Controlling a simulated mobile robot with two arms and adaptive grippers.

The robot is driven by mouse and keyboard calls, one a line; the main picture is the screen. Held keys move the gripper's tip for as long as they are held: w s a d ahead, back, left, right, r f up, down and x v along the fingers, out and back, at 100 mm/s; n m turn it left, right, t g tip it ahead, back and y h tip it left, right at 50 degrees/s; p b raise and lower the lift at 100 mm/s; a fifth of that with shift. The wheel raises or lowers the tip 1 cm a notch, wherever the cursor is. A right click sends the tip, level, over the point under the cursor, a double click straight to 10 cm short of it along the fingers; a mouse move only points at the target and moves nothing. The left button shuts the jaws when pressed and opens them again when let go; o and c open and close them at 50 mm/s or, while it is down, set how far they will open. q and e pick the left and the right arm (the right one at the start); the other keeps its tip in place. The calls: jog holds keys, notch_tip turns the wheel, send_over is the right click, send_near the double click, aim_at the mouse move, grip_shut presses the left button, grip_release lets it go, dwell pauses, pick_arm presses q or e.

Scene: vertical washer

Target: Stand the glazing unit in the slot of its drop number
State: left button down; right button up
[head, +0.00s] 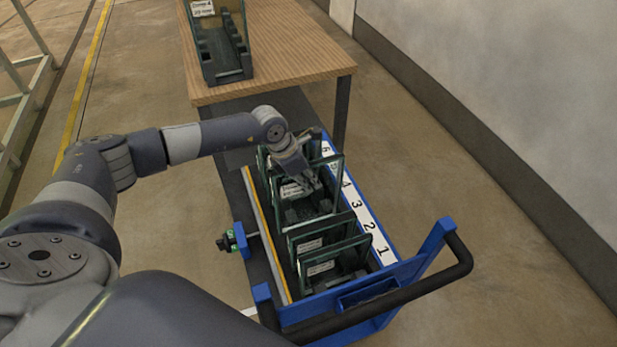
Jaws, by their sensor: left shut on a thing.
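My left gripper (312,181) reaches down over a blue cart and is shut on a glazing unit (292,205), a dark-edged glass pane with a white label. This pane is upright among the cart's slots, around number 4. The gripper partly covers it, and I cannot tell whether its lower edge is seated. The label is too small to read. The number strip (357,204) runs along the cart's right side, with 1 nearest and 6 farthest. My right gripper is not in view.
Two more panes stand near slots 1 (335,267) and 2 (320,240). More glass shows at the far slots. A wooden table (290,50) behind holds a black rack (225,72) with a labelled pane. The cart's black handle (405,300) is nearest me; a wall is at right.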

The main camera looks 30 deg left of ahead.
aim_at(309, 199)
pick_arm(q)
jog(key=shift+w+f+b, duration=0.15)
jog(key=shift+f+b, duration=2.5)
jog(key=shift+f, duration=1.05)
jog(key=shift+f+b, duration=0.35)
jog(key=shift+f, duration=0.05)
jog(key=c, duration=1.5)
grip_release()
jog(key=shift+o, duration=0.3)
jog(key=shift+f, duration=0.1)
